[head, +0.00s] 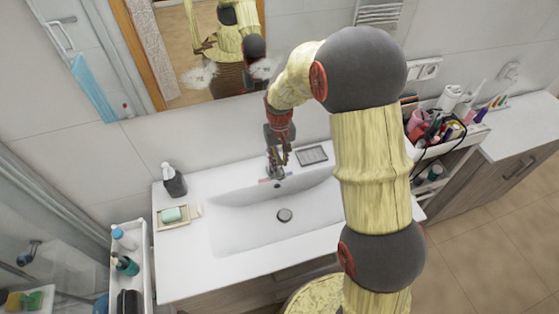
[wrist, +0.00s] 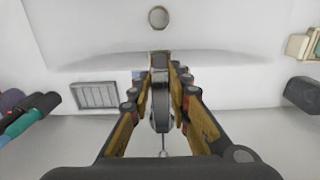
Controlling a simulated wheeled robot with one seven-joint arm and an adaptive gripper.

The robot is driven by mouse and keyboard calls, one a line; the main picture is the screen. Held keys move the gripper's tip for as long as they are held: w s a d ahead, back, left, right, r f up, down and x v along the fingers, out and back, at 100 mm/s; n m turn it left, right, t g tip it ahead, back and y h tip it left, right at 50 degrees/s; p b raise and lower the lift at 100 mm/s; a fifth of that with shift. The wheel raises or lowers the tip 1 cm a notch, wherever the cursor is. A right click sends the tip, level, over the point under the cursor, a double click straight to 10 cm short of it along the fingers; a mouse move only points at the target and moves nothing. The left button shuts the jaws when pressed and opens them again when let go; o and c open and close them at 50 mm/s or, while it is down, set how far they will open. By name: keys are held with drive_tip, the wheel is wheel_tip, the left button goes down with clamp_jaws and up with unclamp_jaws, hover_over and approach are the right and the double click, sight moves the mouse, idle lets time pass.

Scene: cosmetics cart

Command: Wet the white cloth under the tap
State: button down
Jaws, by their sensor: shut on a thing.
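The chrome tap (head: 277,172) stands at the back edge of the white sink (head: 245,235). My gripper (head: 277,158) reaches down onto it from above. In the wrist view, the fingers of my gripper (wrist: 160,85) are closed around the upper part of the tap (wrist: 160,110), one on each side. The drain (head: 284,215) shows in the basin, also in the wrist view (wrist: 158,17). No water stream can be made out. I cannot make out the white cloth in either view. My arm hides part of the basin's right side.
A dark soap bottle (head: 174,180) and a soap dish (head: 162,222) with green soap (head: 172,214) stand left of the basin. A grey ribbed tray (head: 312,155) lies right of the tap. A crowded cosmetics cart (head: 450,142) stands at the right, a narrow bottle shelf (head: 145,268) at the left.

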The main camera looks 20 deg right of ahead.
drive_tip(key=shift+w+r+g+p, duration=0.15)
drive_tip(key=shift+r+g+p, duration=0.3)
drive_tip(key=shift+p, duration=0.55)
drive_tip(key=c, duration=1.6)
unclamp_jaws()
drive_tip(key=shift+c, duration=0.2)
drive_tip(key=shift+f, duration=0.1)
wheel_tip(320, 180, up, 12)
drive_tip(key=w, duration=0.1)
